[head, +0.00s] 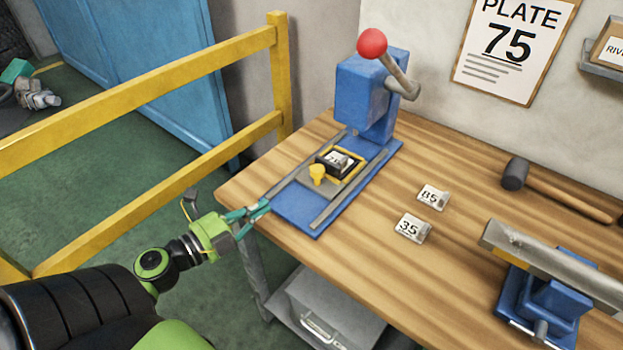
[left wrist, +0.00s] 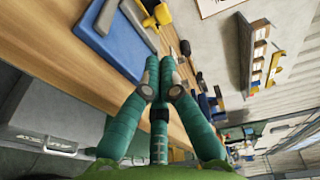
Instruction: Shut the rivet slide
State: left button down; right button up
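The blue rivet press (head: 366,95) stands on the wooden bench with a red-balled lever at its top. Its slide (head: 313,187) sits between two grey rails, out in front of the press body. The slide has a yellow knob (head: 318,172) and a black and yellow nest (head: 351,171) holding a small marked plate (head: 338,160). The knob also shows at the top of the left wrist view (left wrist: 163,14). My left gripper (head: 267,205) is at the bench's left edge, beside the blue base and apart from the knob. Its teal fingertips (left wrist: 159,62) meet with nothing visible between them. My right gripper is out of view.
Two small plates, 85 (head: 432,197) and 35 (head: 412,227), lie right of the press. A mallet (head: 555,190) and a blue vise-like fixture (head: 550,291) are further right. A yellow rail (head: 150,98) runs left of the bench. A grey box (head: 327,310) sits below it.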

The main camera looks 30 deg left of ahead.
pick_arm(q)
jog(key=p, duration=0.3)
send_near(319, 166)
jog(key=w, duration=0.1)
jog(key=w+f, duration=0.1)
jog(key=w+d, duration=0.1)
jog(key=shift+w+f, duration=0.15)
jog(key=shift+f, duration=0.2)
jog(key=shift+w+d+f, duration=0.1)
jog(key=shift+w+d, duration=0.1)
jog(key=shift+w, duration=0.35)
jog(key=x, duration=0.4)
jog(key=a+x, duration=0.1)
jog(key=x, duration=0.1)
jog(key=shift+w+p, duration=0.3)
jog(key=shift+p, duration=0.1)
jog(key=shift+s+r, duration=0.1)
jog(key=shift+r, duration=0.2)
